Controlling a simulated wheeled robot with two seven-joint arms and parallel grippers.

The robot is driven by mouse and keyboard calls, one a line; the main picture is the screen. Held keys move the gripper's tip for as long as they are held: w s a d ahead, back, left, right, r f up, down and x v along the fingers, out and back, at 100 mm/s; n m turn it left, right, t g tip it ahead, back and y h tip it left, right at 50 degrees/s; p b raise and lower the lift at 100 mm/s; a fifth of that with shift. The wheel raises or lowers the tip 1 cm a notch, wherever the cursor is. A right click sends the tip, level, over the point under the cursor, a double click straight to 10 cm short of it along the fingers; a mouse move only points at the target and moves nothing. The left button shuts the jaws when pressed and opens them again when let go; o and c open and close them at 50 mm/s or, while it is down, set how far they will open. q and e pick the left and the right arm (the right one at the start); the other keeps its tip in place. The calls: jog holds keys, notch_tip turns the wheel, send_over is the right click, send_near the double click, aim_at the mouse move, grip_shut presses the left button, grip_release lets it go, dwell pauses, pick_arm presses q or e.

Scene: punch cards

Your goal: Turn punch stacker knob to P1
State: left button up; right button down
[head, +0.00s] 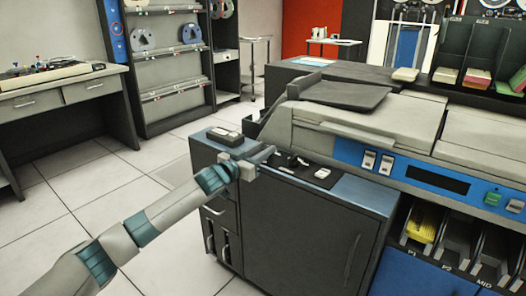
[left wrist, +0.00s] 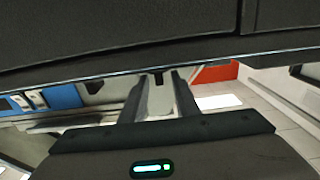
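The card machine (head: 365,125) has a blue front panel (head: 440,176) with white switches and a dark display. A black plate (head: 305,169) on the low cabinet top at its left end carries small pale and dark parts. I cannot tell for sure which one is the stacker knob, or its setting. Slots marked P1, P2 and MID (head: 455,240) sit at the lower right. My left gripper (head: 264,154) is at the left edge of that plate. In the left wrist view its two fingers (left wrist: 160,92) are apart with nothing held, and a small dark piece (left wrist: 158,77) shows beyond them. My right gripper is not in view.
A dark box (head: 225,136) with a pale top sits on the cabinet's (head: 295,230) left corner, close to my left wrist. Coloured card stacks (head: 478,78) stand in bins at the back right. The floor at left is clear up to a desk (head: 60,90).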

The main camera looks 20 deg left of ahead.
pick_arm(q)
jog(key=shift+w, duration=0.15)
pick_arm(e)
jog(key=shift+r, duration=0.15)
pick_arm(q)
jog(key=shift+d, duration=0.1)
grip_shut()
